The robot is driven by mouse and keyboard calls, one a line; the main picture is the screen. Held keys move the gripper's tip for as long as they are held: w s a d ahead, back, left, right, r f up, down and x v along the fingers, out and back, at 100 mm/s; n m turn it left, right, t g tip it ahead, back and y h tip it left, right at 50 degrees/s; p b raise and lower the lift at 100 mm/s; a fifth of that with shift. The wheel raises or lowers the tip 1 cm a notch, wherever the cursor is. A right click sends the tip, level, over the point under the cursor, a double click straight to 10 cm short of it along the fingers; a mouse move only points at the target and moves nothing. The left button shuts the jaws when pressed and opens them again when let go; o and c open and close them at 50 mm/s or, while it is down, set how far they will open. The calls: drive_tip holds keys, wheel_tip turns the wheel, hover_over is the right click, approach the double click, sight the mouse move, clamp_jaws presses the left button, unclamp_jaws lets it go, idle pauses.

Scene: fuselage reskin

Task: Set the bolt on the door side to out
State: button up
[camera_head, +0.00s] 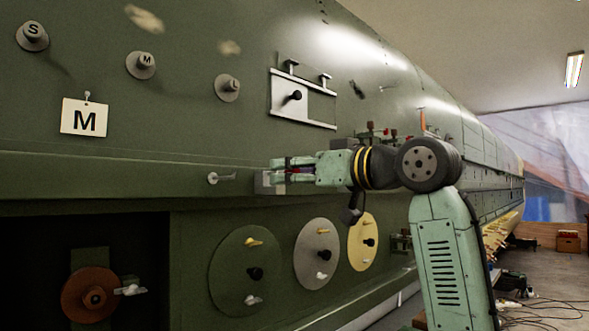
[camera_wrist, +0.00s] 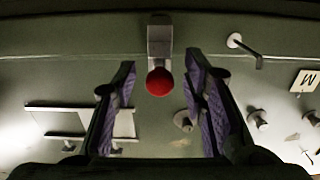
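My gripper (camera_head: 280,170) is open and reaches left along the green fuselage side. In the wrist view its two purple-padded fingers (camera_wrist: 163,95) stand apart on either side of a red ball knob (camera_wrist: 159,82), with a gap showing on both sides. The knob sits at the end of a grey block (camera_wrist: 160,36), which also shows just below the fingertips in the head view (camera_head: 265,183). The fingers mostly hide the knob there. A pale rod handle (camera_head: 222,178) sticks out left of the block. I cannot tell for certain which fitting is the bolt.
A framed sliding panel (camera_head: 318,105) with a black knob is above my gripper. Round studs (camera_head: 141,65) and an M tag (camera_head: 85,118) are upper left. Three discs (camera_head: 230,272) with knobs sit below. A dark recess holds a brown wheel (camera_head: 75,296).

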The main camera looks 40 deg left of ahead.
drive_tip(key=shift+c, duration=0.5)
clamp_jaws()
idle(0.4)
